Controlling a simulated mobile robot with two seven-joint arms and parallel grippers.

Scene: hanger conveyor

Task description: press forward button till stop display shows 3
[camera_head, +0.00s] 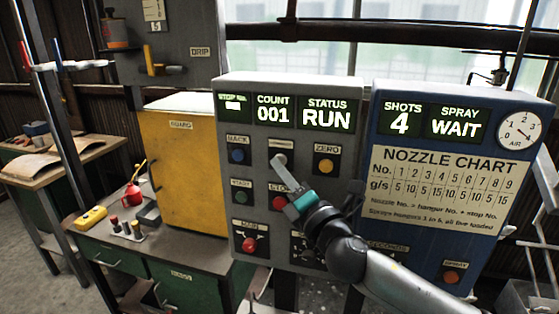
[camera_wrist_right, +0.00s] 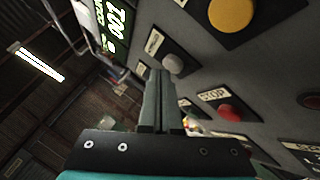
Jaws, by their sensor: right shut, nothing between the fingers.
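The grey control panel (camera_head: 319,87) carries a stop display (camera_head: 233,104) at its top left, which shows only a small white bar that I cannot read as a digit. The pale forward button (camera_head: 281,158) sits below the count display, under a small label too blurred to read; it also shows in the right wrist view (camera_wrist_right: 173,64). My right gripper (camera_head: 276,162) is shut and empty, its fingertips at the lower left edge of this button in the head view. In the wrist view the tips (camera_wrist_right: 158,75) are close to it; I cannot tell whether they touch. My left gripper is not in view.
A blue back button (camera_head: 237,156), yellow zero button (camera_head: 325,166) and red stop button (camera_head: 280,202) surround the forward button. The count display (camera_head: 273,110) reads 001 and the status display (camera_head: 326,115) reads RUN. A blue spray panel (camera_head: 443,88) stands at right, a yellow guard (camera_head: 182,165) at left.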

